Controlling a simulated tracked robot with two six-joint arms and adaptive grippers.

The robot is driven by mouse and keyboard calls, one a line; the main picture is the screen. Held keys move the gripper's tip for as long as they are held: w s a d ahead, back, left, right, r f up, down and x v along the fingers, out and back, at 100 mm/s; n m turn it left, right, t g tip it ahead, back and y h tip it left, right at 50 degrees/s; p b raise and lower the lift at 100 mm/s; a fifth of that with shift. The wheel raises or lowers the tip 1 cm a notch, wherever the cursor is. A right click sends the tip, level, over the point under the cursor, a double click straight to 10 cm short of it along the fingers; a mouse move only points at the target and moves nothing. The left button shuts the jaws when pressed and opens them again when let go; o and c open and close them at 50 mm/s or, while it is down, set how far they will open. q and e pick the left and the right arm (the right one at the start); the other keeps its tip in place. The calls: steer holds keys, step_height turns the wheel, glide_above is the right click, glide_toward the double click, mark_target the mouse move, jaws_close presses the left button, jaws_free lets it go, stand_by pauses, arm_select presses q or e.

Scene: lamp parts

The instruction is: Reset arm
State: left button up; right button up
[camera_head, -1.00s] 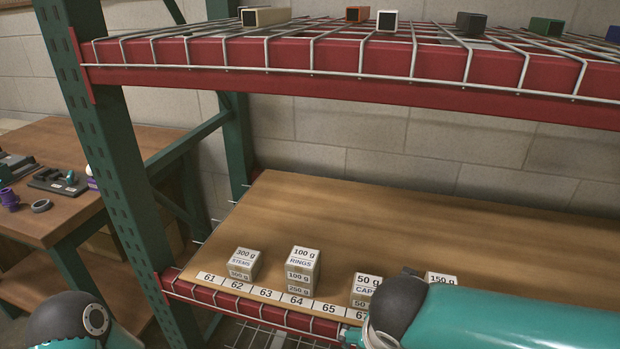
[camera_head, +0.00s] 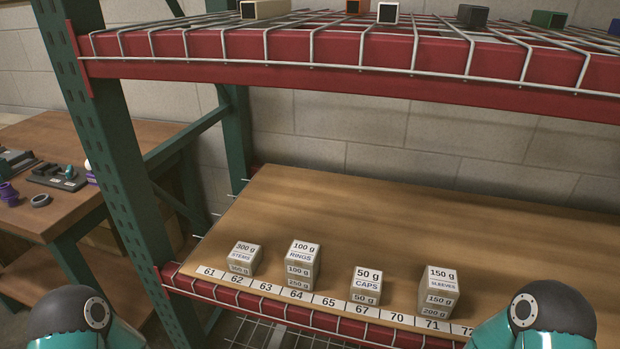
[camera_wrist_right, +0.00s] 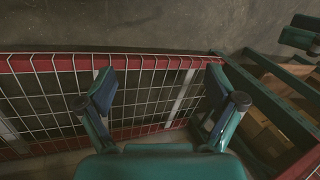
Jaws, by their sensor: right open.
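My right gripper (camera_wrist_right: 157,95) is open and empty in the right wrist view, its two fingers spread apart. Behind it show a wire mesh with a red beam and a grey surface. In the head view only the rounded joint of my right arm shows at the bottom right, and its gripper is out of frame.
On the wooden shelf (camera_head: 360,215) stand box stacks: stems (camera_head: 243,258), rings (camera_head: 301,265), caps (camera_head: 366,285) and sleeves (camera_head: 437,291). A number strip (camera_head: 330,302) runs along the front. A green post (camera_head: 120,180) stands left, with a workbench (camera_head: 40,215) beyond. The shelf behind the boxes is clear.

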step_height(320, 180, up, 15)
steer(key=m+p, duration=0.1)
steer(key=p, duration=1.5)
steer(key=shift+s+d+f+m, duration=0.15)
steer(key=shift+s+d+m, duration=0.25)
steer(key=shift+s+d, duration=0.05)
